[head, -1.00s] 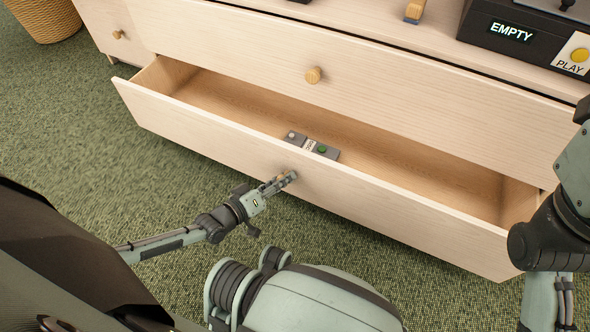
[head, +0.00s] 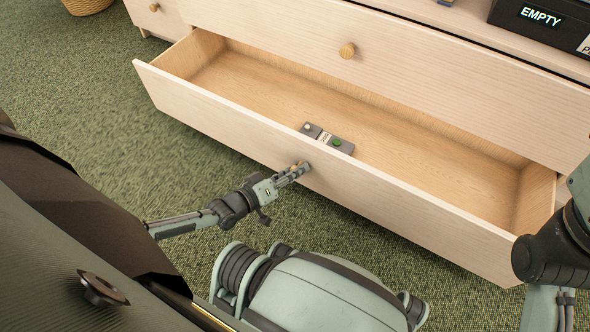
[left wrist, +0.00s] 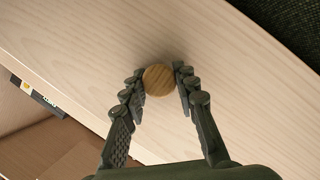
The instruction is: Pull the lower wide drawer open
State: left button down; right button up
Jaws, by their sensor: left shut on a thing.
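The lower wide drawer (head: 229,126) is pulled well out of the pale wood dresser, and its inside floor shows. My left gripper (head: 297,171) is at the middle of the drawer's front. In the left wrist view its two fingers (left wrist: 160,82) are shut on a round wooden knob (left wrist: 158,80), one on each side. In the head view the fingers mostly hide this knob. My right arm shows at the right edge, but its gripper is out of view.
A small grey device (head: 328,138) with a green button lies in the drawer. The upper drawer (head: 420,75), with a round knob (head: 348,50), is closed above. A black box (head: 545,25) reading EMPTY stands on top. Green carpet (head: 100,130) is clear to the left.

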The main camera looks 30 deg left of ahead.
aim_at(305, 144)
pick_arm(q)
jog(key=c, duration=1.1)
grip_release()
jog(key=shift+c, duration=0.2)
notch_tip(305, 144, up, 10)
jog(key=shift+r, duration=0.1)
